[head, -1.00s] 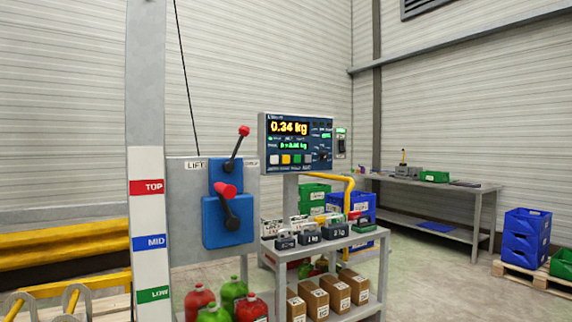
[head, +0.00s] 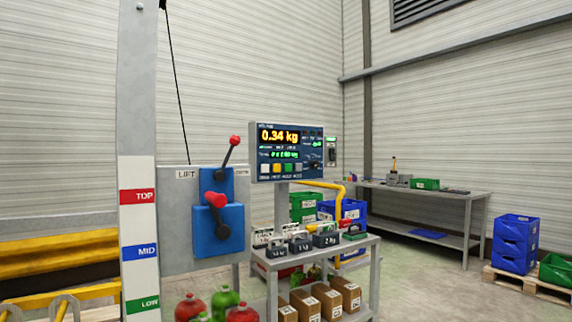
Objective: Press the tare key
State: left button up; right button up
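The scale's display panel (head: 290,152) stands on a post at the middle of the head view, above a grey shelf cart. Its main readout shows 0.34 kg in yellow, with a smaller green line below. A row of small keys runs along its lower part: a white key (head: 266,169), a yellow key (head: 277,169), a green key (head: 289,168) and a grey key at the right end. The labels under the keys are too small to read, so I cannot tell which is tare. Neither of my grippers is in view.
A lift panel (head: 178,235) with two red-knobbed levers on blue boxes stands left of the scale. A workbench (head: 452,191) and blue crates (head: 515,245) stand at the right. Floor between cart and crates is clear.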

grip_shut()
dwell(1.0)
